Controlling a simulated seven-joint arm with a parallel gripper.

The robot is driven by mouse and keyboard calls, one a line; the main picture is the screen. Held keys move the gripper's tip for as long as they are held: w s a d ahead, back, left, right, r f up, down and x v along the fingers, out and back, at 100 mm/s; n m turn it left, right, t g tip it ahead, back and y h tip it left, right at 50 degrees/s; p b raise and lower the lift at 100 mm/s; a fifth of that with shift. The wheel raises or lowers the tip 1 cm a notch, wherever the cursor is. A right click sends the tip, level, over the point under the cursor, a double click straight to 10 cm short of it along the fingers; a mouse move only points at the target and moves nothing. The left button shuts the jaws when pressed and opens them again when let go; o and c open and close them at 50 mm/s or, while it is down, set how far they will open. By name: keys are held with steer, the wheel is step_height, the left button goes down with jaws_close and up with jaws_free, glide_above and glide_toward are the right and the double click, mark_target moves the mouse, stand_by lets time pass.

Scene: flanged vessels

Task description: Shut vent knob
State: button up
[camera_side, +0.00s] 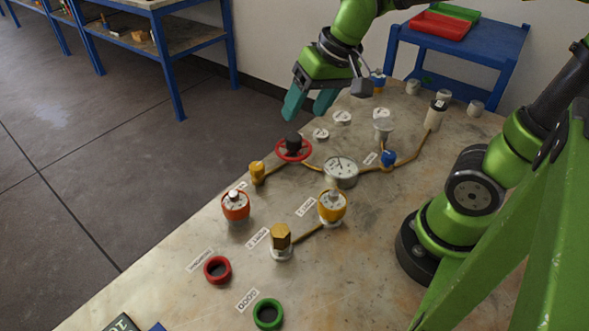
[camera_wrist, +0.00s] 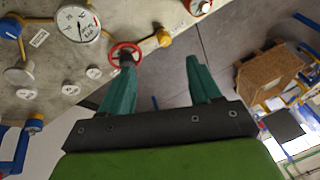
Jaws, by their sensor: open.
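Which part is the vent knob I cannot tell, as the small labels are unreadable. Candidates on the pipework are a blue knob (camera_side: 388,158) right of the gauge, a red handwheel with a black hub (camera_side: 293,150), and a yellow knob (camera_side: 257,173). The wrist view also shows the blue knob (camera_wrist: 10,28), the handwheel (camera_wrist: 124,47) and the yellow knob (camera_wrist: 163,37). My gripper (camera_side: 308,106) is open and empty, teal fingers pointing down, above the table's back edge near the handwheel. In the wrist view, the left finger of my gripper (camera_wrist: 160,68) overlaps the wheel's lower edge; contact is unclear.
A round gauge (camera_side: 341,171) stands mid-pipe. Red-topped (camera_side: 235,208) and yellow-topped (camera_side: 332,209) vessels and a brass hex fitting (camera_side: 281,237) stand nearer. Red (camera_side: 217,270) and green (camera_side: 268,315) rings lie at the front. Several pale caps and jars line the back right.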

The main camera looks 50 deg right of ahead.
mark_target(257, 165)
steer(key=w+a+f+m+g+h, duration=0.25)
steer(key=w+m+g, duration=0.2)
steer(key=w, duration=0.85)
steer(key=shift+m+y, duration=0.25)
steer(key=shift+y, duration=0.2)
steer(key=f, duration=1.6)
steer(key=shift+s+d+f, duration=0.2)
steer(key=shift+s+f, duration=0.05)
steer(key=shift+f, duration=0.05)
steer(key=shift+c, duration=0.4)
steer(key=c, duration=1)
